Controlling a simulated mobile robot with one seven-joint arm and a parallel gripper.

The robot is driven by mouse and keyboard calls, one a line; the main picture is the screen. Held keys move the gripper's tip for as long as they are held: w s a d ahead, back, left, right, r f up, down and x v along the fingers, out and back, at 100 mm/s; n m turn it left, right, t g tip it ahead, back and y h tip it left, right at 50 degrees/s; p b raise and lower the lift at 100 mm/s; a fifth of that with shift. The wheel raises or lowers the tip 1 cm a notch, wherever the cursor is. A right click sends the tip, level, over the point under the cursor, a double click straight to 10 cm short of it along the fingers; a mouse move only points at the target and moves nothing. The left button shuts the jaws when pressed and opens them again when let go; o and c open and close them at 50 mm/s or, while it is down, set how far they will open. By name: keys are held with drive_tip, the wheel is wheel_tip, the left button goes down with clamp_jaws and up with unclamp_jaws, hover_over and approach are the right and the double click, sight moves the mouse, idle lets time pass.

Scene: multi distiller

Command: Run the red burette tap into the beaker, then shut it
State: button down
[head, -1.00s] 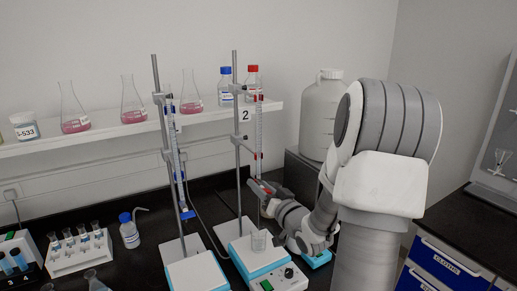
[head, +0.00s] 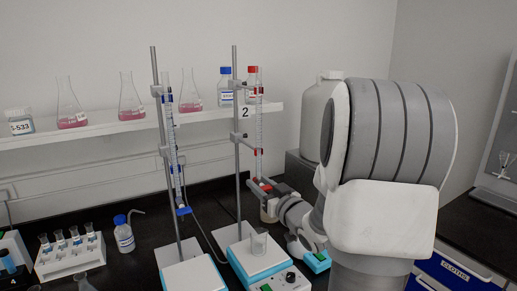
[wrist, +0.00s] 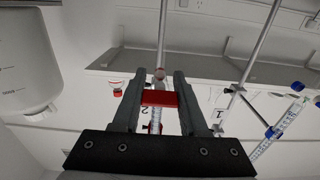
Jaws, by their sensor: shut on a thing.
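The red-clamped burette (head: 259,125) hangs on a stand rod beside the label "2". My gripper (head: 264,186) is at its lower end, closed around the red tap (wrist: 160,98), which lies between my two dark fingers in the wrist view. In the head view my gripper largely hides the tap. I cannot make out any liquid running or any level in the beaker.
A second burette with blue clamps and a blue tap (head: 183,211) stands close on the left. A shelf (head: 120,129) with flasks and bottles runs behind. A large white carboy (head: 318,115) is behind my arm. A tube rack (head: 70,257) and wash bottle (head: 124,237) stand left.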

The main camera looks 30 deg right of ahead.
drive_tip(key=shift+c, duration=1.8)
unclamp_jaws()
drive_tip(key=shift+s, duration=0.15)
